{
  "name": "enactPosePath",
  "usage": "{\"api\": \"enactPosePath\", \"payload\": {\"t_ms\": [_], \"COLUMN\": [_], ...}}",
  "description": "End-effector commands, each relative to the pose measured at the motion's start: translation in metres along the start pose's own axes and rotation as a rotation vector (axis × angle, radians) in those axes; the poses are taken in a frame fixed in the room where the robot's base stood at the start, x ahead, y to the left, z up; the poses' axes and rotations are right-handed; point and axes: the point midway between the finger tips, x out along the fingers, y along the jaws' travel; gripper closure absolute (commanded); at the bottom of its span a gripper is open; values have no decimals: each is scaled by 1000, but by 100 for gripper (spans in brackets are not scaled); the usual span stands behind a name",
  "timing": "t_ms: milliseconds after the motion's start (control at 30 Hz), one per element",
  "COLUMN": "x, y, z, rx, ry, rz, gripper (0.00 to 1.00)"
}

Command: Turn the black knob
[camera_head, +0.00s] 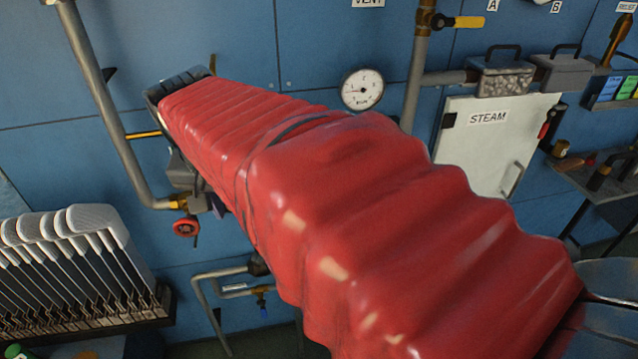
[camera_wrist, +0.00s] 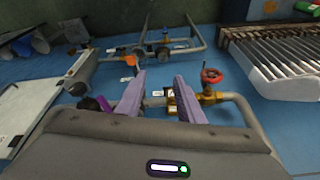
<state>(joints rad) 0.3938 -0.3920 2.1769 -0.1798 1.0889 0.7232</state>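I cannot pick out the black knob for certain. A dark rounded part (camera_head: 258,264) shows at the end of a low pipe, partly behind my red-covered arm in the head view. In the wrist view, a small dark part (camera_wrist: 76,88) lies left of my fingers; I cannot tell whether it is a knob. My gripper (camera_wrist: 159,78) has two mauve fingers spread apart, with nothing between them. It points toward the pipes and valves on the blue wall. In the head view my arm mostly hides it.
A red valve wheel (camera_head: 186,227) sits under a vertical pipe; it also shows right of my fingers in the wrist view (camera_wrist: 211,76). A rack of pale boards (camera_head: 80,265) stands at left. A gauge (camera_head: 362,90) and STEAM panel (camera_head: 490,145) are on the wall.

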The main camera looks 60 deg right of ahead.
Motion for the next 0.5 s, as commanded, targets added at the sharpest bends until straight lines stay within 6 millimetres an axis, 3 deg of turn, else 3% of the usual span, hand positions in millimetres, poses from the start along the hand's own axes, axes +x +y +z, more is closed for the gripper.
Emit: {"api": "enactPosePath", "payload": {"t_ms": [33, 200, 500], "x": [5, 15, 34], "y": [12, 55, 148], "z": [-19, -71, -142], "rx": [104, 457, 1036], "ry": [-5, -2, 57], "rz": [44, 181, 412], "gripper": [66, 66, 66]}}
